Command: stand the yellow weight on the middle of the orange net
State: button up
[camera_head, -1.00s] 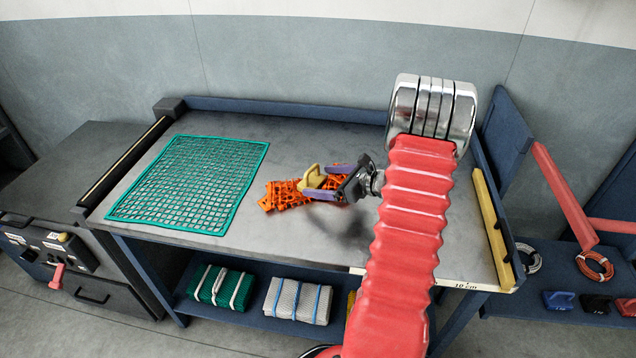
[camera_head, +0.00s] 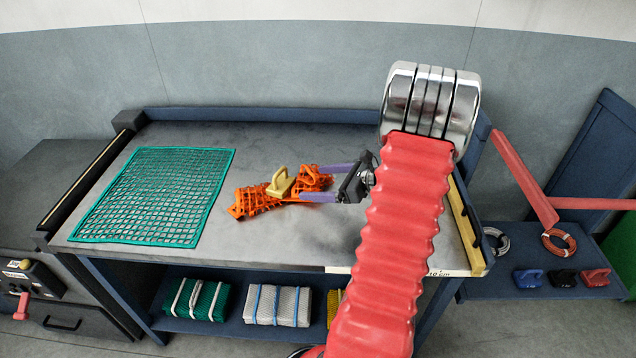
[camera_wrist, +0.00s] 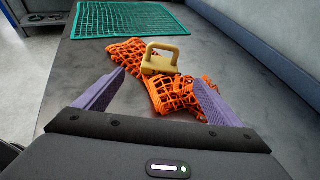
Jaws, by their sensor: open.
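The yellow weight (camera_head: 280,184) stands upright on the crumpled orange net (camera_head: 254,200), near its middle, with its handle up. In the wrist view the weight (camera_wrist: 160,62) stands ahead of my fingertips, and orange netting (camera_wrist: 172,96) lies between my fingers. My gripper (camera_head: 312,183) is open and empty, to the right of the weight and apart from it. My gripper (camera_wrist: 160,78) has its two purple fingers spread wide, one on each side of the net's near part. The net is bunched, and part of it is hidden under the weight.
A flat green net (camera_head: 155,195) lies on the left of the grey table (camera_head: 290,245). A blue rim runs along the table's back. Folded nets (camera_head: 278,304) lie on the shelf below. More weights (camera_head: 562,278) and coiled rope stand on a side shelf at right.

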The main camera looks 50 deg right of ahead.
dwell(0.4)
jog(key=a+r+n+g+y, duration=0.1)
jog(key=a+r+n+g, duration=0.15)
jog(key=a+n, duration=0.45)
jog(key=w+a+r+n+g+y, duration=0.15)
jog(key=a+r, duration=0.25)
jog(key=a, duration=0.6)
jog(key=a+r+n+g, duration=0.3)
jog(key=a+n, duration=0.3)
jog(key=a, duration=0.3)
jog(key=s+a+r+n+h, duration=0.3)
jog(key=s+a+n, duration=0.4)
jog(key=n, duration=0.2)
jog(key=s+a+r+n+h, duration=0.3)
jog(key=s+a+n, duration=0.3)
jog(key=a+n, duration=0.2)
jog(key=shift+s+r+n, duration=0.35)
jog(key=shift+r+n, duration=0.35)
jog(key=shift+n, duration=0.05)
